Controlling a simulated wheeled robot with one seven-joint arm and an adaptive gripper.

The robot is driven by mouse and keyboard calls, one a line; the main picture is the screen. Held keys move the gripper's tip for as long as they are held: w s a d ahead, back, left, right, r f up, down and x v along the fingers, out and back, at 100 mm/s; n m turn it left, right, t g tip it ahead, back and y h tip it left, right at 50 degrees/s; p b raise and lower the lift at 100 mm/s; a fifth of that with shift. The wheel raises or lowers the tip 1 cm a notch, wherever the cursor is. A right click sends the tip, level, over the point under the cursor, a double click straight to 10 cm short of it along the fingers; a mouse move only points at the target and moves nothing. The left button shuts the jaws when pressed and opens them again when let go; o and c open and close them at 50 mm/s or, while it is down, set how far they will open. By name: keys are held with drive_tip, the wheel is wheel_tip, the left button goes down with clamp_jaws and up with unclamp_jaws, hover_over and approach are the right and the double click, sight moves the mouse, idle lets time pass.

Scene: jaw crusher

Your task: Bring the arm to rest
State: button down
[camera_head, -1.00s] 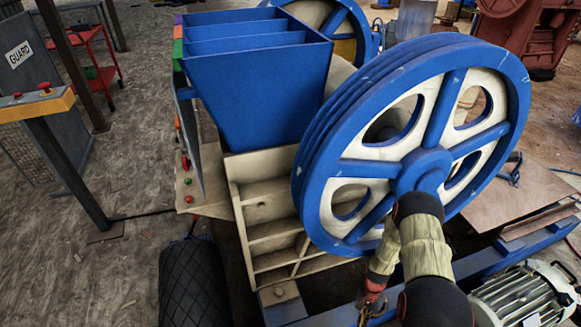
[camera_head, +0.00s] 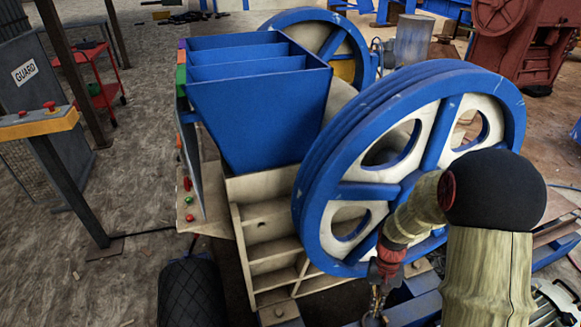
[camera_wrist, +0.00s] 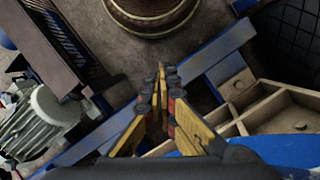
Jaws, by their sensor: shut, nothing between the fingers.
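My gripper (camera_wrist: 162,80) points down in the wrist view, its fingers drawn together and empty. In the head view my gripper (camera_head: 376,300) shows low, in front of the crusher's near blue flywheel (camera_head: 312,215), partly hidden by the frame edge and my arm. My arm is bent, with its dark elbow raised over the lower right part of the flywheel. I cannot tell from the head view how close the gripper is to the wheel.
The blue hopper (camera_head: 260,110) stands above the ribbed beige crusher body (camera_head: 268,235). A grey motor (camera_wrist: 45,120) and blue base rails (camera_wrist: 215,55) lie close around the gripper. A yellow-topped post (camera_head: 40,125) and a red cart (camera_head: 95,85) stand left. Floor is open at left.

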drive_tip(key=s+a+r+n+t+p, duration=0.1)
drive_tip(key=s+a+r+t, duration=0.1)
drive_tip(key=r, duration=1)
drive_tip(key=s+a+r+n+t+p, duration=0.1)
drive_tip(key=s+r, duration=0.5)
drive_tip(key=r, duration=0.6)
drive_tip(key=s+a+r+n+t+p, duration=0.1)
drive_tip(key=s+r+t, duration=0.4)
drive_tip(key=r, duration=0.8)
drive_tip(key=shift+a+t+p, duration=0.3)
drive_tip(key=shift+a+p, duration=0.2)
drive_tip(key=shift+a, duration=0.7)
drive_tip(key=shift+d+r, duration=0.1)
